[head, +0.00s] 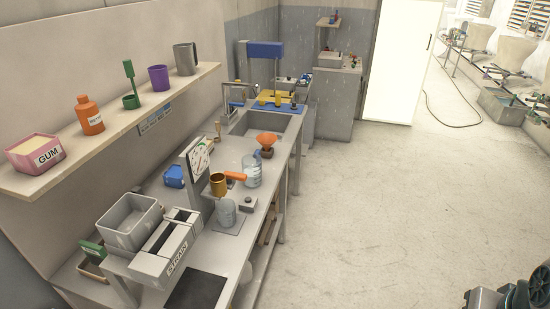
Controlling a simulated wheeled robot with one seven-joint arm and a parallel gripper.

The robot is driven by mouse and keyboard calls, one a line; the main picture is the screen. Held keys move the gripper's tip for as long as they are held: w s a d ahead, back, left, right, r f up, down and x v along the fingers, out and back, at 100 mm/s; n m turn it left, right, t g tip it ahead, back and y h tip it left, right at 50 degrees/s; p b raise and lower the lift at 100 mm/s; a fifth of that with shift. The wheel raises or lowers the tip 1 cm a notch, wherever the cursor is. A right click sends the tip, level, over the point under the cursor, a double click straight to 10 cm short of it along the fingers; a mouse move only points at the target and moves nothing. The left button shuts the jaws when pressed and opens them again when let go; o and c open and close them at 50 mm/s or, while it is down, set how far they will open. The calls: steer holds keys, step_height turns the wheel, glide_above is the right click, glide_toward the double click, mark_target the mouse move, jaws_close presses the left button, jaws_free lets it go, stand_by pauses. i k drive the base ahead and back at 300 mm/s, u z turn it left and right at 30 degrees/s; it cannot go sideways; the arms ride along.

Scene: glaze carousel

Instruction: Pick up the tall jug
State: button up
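A tall grey jug (186,59) with a side handle stands upright at the far end of the wall shelf (110,124), just right of a purple cup (159,77). A clear, bluish jug-like vessel (252,171) stands on the counter below, and a smaller clear container (226,213) stands nearer on the scale. My gripper's fingers are not in view. A dark part of my own arm or body seems to show in the bottom right corner, far from the shelf.
An orange bottle (89,115), a green ladle-like tool (130,86) and a pink GUM box (36,154) share the shelf. The counter (229,150) holds a dial scale (199,161), a grey bin (131,222) and a sink (262,124). The floor (390,200) to the right is open.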

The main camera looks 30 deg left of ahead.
mark_target(252, 163)
steer(key=u, duration=0.05)
steer(key=i, duration=1.65)
steer(key=u, duration=0.65)
steer(key=i, duration=1.25)
steer(key=u, duration=1.7)
steer(key=i, duration=0.7)
steer(key=u, duration=0.6)
